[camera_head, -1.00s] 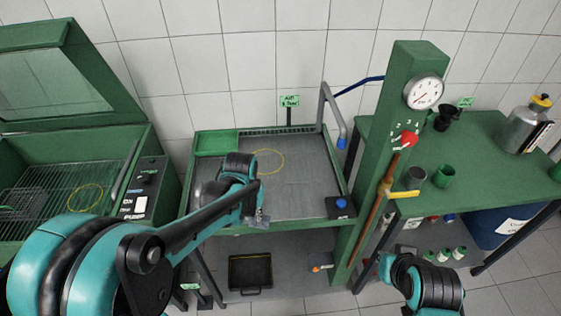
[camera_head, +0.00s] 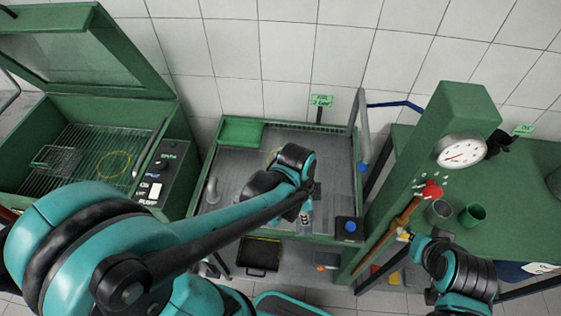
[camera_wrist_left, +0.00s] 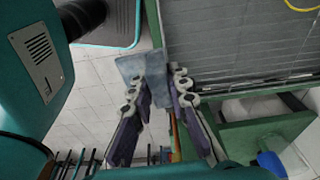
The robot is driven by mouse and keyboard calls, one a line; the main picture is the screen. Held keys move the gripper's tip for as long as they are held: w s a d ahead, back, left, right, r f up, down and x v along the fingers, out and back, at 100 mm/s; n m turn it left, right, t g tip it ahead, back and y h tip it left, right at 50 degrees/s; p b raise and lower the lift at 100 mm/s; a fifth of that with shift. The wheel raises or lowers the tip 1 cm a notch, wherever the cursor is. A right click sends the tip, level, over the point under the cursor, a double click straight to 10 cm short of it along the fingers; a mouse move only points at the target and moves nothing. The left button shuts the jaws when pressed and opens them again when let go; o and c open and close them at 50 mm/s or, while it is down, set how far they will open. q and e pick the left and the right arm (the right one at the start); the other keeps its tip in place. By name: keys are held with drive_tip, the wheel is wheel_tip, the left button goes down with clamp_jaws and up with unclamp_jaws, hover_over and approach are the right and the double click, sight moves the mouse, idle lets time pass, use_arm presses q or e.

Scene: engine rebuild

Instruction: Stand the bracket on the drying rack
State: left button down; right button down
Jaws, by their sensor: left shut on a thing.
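My left gripper (camera_head: 305,208) is over the front edge of the grey-topped bench. In the left wrist view its two fingers (camera_wrist_left: 158,96) are shut on the bracket (camera_wrist_left: 133,68), a flat blue-grey plate. The plate sticks out past the fingertips, tilted in that view, above the floor beside the bench edge. In the head view the bracket is mostly hidden. The drying rack seems to be the bench's lined grey surface (camera_head: 235,172), though I cannot be sure. My right gripper (camera_head: 412,243) is near the green post; its fingers are too unclear to read.
A green lidded washer (camera_head: 75,165) with a wire grid stands at left. A green tray (camera_head: 241,132) is at the bench's back left. A black box with a blue button (camera_head: 349,226) is at its front right. A green post (camera_head: 430,170) with a gauge stands right.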

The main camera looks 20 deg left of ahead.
use_arm(q)
drive_tip(key=shift+s+d+m, duration=0.1)
drive_tip(key=shift+s+m, duration=0.05)
drive_tip(key=shift+m, duration=0.25)
drive_tip(key=w+a+f+b, duration=0.1)
drive_tip(key=w+f, duration=0.1)
drive_tip(key=w, duration=0.1)
drive_tip(key=w+a+f+b, duration=0.1)
drive_tip(key=w+f, duration=0.1)
drive_tip(key=w, duration=0.2)
drive_tip(key=w+a+f+b, duration=0.1)
drive_tip(key=w+f, duration=0.2)
drive_tip(key=shift+w+b, duration=0.3)
drive_tip(key=shift+w, duration=0.05)
wheel_tip(320, 180, down, 3)
drive_tip(key=shift+f+b, duration=0.2)
drive_tip(key=shift+b, duration=0.5)
drive_tip(key=shift+f, duration=0.25)
drive_tip(key=shift+f, duration=0.1)
drive_tip(key=c, duration=1.5)
unclamp_jaws()
drive_tip(key=shift+o, duration=0.2)
